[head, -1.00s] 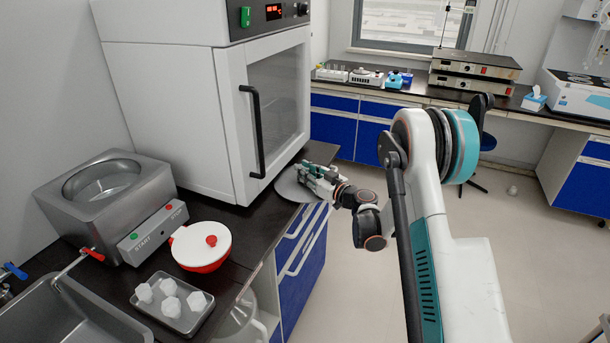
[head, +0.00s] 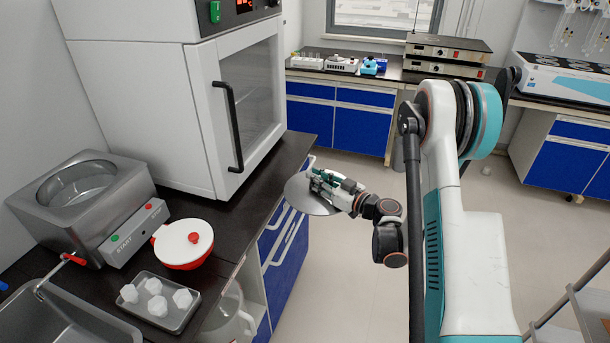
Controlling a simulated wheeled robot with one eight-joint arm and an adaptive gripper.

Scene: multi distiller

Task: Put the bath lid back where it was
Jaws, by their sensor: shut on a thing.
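The bath lid, a round grey metal disc (head: 298,199), is held by my gripper (head: 322,181) at the right edge of the dark bench. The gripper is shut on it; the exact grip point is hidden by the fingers. Part of the lid overhangs the blue drawers. The water bath (head: 40,215), a square steel box with a round open well (head: 78,186) and a START/STOP panel, stands at the far left. Its well is uncovered. The lid and gripper are well to the right of the bath.
A white oven (head: 160,110) with a black handle stands behind, between bath and lid. A sink (head: 80,325) is at front left.

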